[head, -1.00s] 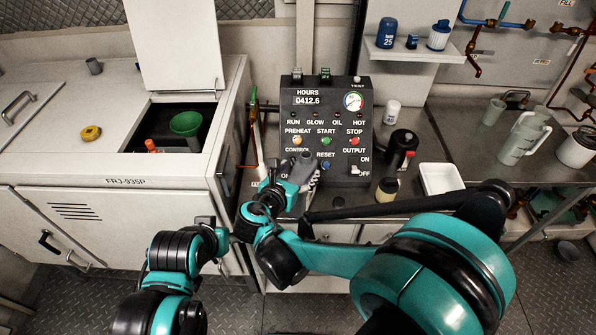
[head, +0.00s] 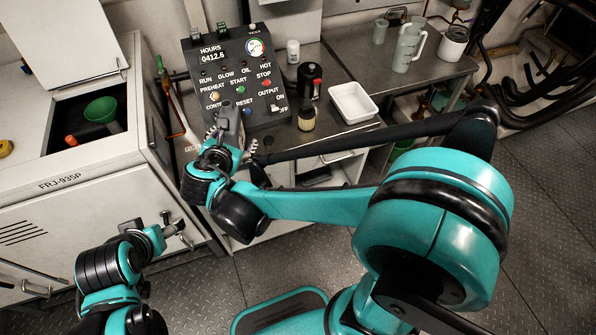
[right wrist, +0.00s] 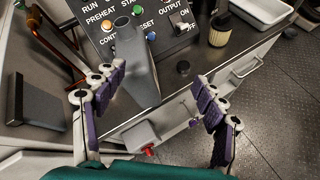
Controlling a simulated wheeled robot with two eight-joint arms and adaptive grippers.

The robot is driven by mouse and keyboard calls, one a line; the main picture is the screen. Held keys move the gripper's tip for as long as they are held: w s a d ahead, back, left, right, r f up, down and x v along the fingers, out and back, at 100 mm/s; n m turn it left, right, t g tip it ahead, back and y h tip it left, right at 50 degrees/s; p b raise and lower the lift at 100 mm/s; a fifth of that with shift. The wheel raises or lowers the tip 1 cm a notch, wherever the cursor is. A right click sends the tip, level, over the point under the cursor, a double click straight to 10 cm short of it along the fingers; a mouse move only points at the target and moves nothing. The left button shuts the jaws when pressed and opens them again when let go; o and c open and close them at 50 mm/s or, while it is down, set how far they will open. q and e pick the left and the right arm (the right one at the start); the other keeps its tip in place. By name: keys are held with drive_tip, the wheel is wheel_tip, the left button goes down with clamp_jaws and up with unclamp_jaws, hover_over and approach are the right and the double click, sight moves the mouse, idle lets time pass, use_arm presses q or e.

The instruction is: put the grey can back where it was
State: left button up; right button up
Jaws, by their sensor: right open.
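A tapered grey can (head: 228,119), with a round opening at its narrow end, shows in front of the control panel (head: 232,76). In the right wrist view the grey can (right wrist: 138,65) lies between the two spread rows of purple-padded fingers. My right gripper (head: 230,146) is open around it; in the wrist view gaps show between the can and the fingers (right wrist: 152,98). The can's lower end overlaps the bench edge in the picture; whether it rests on anything cannot be told. My left gripper (head: 172,229) is at lower left, away from the can; its jaw state is unclear.
A black flask (head: 310,79), a small jar with a tan body (head: 306,117) and a white tray (head: 368,103) stand right of the panel. The white cabinet (head: 70,205) at left has an open bay with a green funnel (head: 100,109). Bare floor shows at right.

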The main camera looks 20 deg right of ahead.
drive_tip(key=s+d+m+g+y, duration=0.1)
drive_tip(key=s+d+m+y, duration=0.1)
drive_tip(key=s+d+m, duration=0.4)
drive_tip(key=s+d+f+m+g+y, duration=0.1)
drive_tip(key=s+d+m, duration=0.6)
drive_tip(key=m, duration=1.3)
drive_tip(key=s+g+y, duration=0.1)
drive_tip(key=s+y, duration=0.1)
drive_tip(key=s, duration=0.2)
drive_tip(key=shift+s+f, duration=0.15)
drive_tip(key=shift+s, duration=0.25)
drive_tip(key=shift+f, duration=0.1)
